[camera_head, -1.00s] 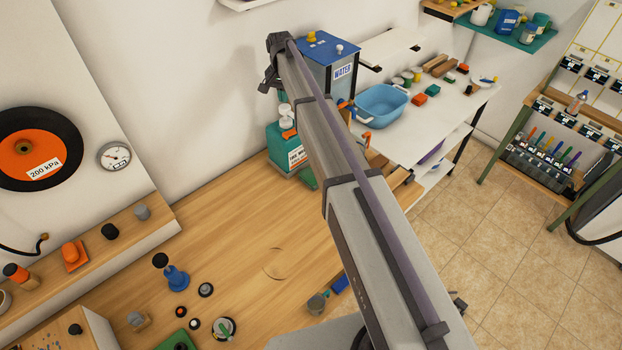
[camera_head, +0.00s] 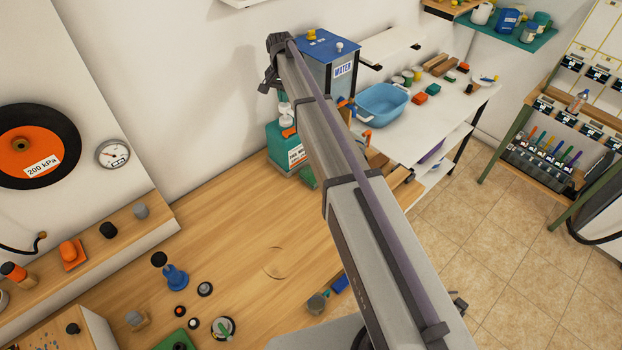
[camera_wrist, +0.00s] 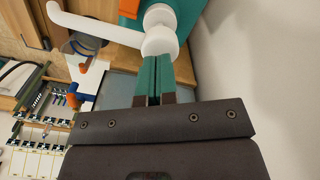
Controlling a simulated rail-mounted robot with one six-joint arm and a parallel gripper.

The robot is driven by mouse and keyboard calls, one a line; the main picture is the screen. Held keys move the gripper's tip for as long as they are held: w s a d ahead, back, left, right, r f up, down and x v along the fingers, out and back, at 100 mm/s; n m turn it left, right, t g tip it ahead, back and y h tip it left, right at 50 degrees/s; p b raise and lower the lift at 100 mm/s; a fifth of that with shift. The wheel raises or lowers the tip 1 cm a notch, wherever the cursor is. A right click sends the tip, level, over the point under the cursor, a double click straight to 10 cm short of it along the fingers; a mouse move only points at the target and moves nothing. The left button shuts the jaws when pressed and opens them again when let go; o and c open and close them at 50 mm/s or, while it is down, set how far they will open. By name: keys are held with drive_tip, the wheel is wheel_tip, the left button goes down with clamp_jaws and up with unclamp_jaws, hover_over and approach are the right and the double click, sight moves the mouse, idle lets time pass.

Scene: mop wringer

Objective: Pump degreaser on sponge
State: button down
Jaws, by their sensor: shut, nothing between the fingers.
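A teal container (camera_head: 281,150) with a white label and a white pump top (camera_head: 285,115) stands at the back of the wooden bench, partly behind my arm. In the wrist view the white pump head (camera_wrist: 160,40) and its long spout (camera_wrist: 80,24) show close up, with the teal body (camera_wrist: 188,12) behind. My gripper (camera_wrist: 155,56) has green fingers pressed together, empty, with their tips right at the pump head. I cannot tell whether they touch it. I cannot make out a sponge with certainty.
A blue water tank (camera_head: 330,55) stands behind the container. A blue basin (camera_head: 382,104) and small items are on the white table to the right. The wall is close behind the container. The middle of the wooden bench (camera_head: 235,225) is mostly clear.

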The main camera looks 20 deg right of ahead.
drive_tip(key=shift+f+b, duration=1.6)
drive_tip(key=shift+f, duration=0.1)
drive_tip(key=shift+r+p, duration=2.2)
wheel_tip(320, 180, up, 6)
drive_tip(key=p, duration=0.6)
